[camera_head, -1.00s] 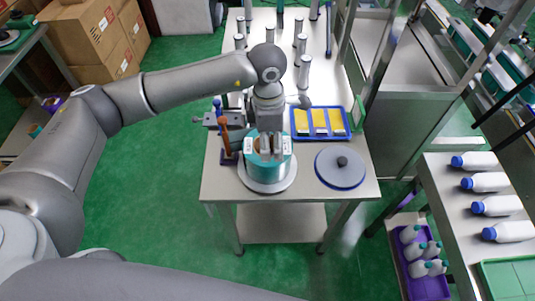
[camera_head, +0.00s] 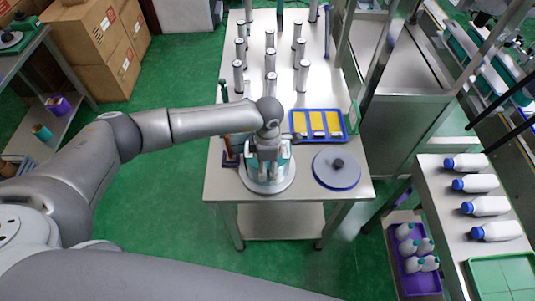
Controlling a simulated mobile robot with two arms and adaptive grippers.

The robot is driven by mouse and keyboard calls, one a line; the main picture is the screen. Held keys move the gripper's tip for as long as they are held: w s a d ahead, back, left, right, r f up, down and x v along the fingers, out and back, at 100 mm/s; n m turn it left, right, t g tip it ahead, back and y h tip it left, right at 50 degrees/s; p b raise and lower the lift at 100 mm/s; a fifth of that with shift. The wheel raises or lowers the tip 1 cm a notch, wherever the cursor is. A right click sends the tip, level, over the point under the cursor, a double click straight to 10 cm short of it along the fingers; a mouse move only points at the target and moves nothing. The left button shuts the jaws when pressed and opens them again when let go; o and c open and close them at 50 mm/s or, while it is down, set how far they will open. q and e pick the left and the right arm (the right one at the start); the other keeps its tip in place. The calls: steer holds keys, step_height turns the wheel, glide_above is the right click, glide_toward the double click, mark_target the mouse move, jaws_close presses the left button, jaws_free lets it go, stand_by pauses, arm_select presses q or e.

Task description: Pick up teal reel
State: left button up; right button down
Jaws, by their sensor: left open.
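The teal reel (camera_head: 285,170) stands on a round pale disc (camera_head: 267,188) near the front of the metal table. Only parts of its teal side show, because my left gripper (camera_head: 266,174) is right over it and hides most of it. The left gripper points down and is open, with its fingers at the reel. I cannot tell whether the fingers touch it. My right gripper is not in view.
A blue-rimmed disc with a black knob (camera_head: 337,168) lies to the right. A blue tray with yellow items (camera_head: 318,124) is behind. Several metal posts (camera_head: 270,60) stand farther back. A brown-handled lever (camera_head: 228,150) is close on the left.

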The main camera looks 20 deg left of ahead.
arm_select(q)
steer(key=shift+f, duration=0.15)
jaws_close()
stand_by(0.4)
steer(key=shift+w, duration=0.15)
